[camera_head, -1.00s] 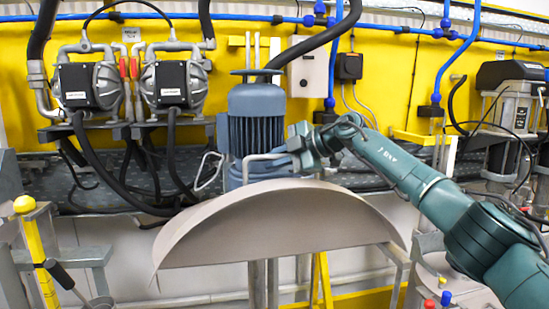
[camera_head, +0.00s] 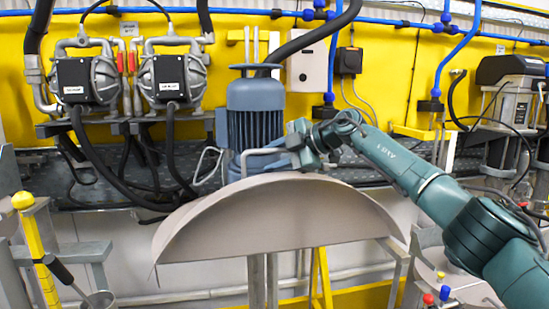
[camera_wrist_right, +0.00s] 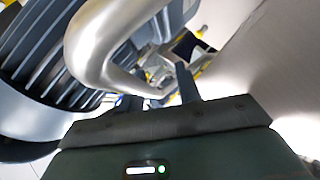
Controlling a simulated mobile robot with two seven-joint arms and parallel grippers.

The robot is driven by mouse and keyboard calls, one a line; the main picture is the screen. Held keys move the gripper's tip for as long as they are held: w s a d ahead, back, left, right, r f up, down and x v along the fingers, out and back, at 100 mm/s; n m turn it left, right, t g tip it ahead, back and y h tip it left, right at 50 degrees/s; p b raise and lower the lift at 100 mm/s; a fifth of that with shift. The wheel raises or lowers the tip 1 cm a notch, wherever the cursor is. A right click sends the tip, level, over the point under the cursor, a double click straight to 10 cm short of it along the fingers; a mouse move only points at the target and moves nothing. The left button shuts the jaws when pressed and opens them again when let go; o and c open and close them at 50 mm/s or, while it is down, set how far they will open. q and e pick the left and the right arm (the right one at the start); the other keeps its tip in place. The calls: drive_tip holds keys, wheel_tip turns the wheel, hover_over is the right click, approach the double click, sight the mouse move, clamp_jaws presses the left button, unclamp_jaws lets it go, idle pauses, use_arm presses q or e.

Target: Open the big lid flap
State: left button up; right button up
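The big lid flap (camera_head: 275,220) is a grey half-disc with its curved edge up and its broad face toward me. A bent silver handle (camera_head: 255,158) shows just above its curved edge, by the blue-grey motor (camera_head: 256,120). My right gripper (camera_head: 298,150) is at the right end of this handle. In the right wrist view the handle (camera_wrist_right: 95,45) loops close in front, and its lower bar reaches between the fingers (camera_wrist_right: 158,95). The fingers stand apart with a visible gap, and I see no firm clamp on the bar. My left gripper is out of view.
Two pumps (camera_head: 87,80) with black hoses are on the yellow wall at the left. A yellow post (camera_head: 38,255) and a ladle (camera_head: 98,298) stand at the front left. Another machine (camera_head: 510,110) is at the far right. Coloured knobs (camera_head: 445,292) are below my right arm.

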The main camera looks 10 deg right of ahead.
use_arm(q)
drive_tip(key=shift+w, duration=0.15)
use_arm(e)
drive_tip(key=shift+d+r, duration=0.1)
drive_tip(key=b+v, duration=0.3)
drive_tip(key=v, duration=0.8)
drive_tip(key=shift+s+d+r+b, duration=0.15)
drive_tip(key=shift+s+d+b, duration=0.1)
drive_tip(key=shift+d+b, duration=0.1)
drive_tip(key=shift+s+d+r, duration=0.25)
drive_tip(key=shift+s+d, duration=0.05)
drive_tip(key=shift+s, duration=0.05)
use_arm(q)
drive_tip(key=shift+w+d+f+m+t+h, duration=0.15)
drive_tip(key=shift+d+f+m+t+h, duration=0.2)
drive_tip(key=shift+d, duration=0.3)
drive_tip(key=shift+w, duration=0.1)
use_arm(e)
drive_tip(key=shift+d, duration=0.15)
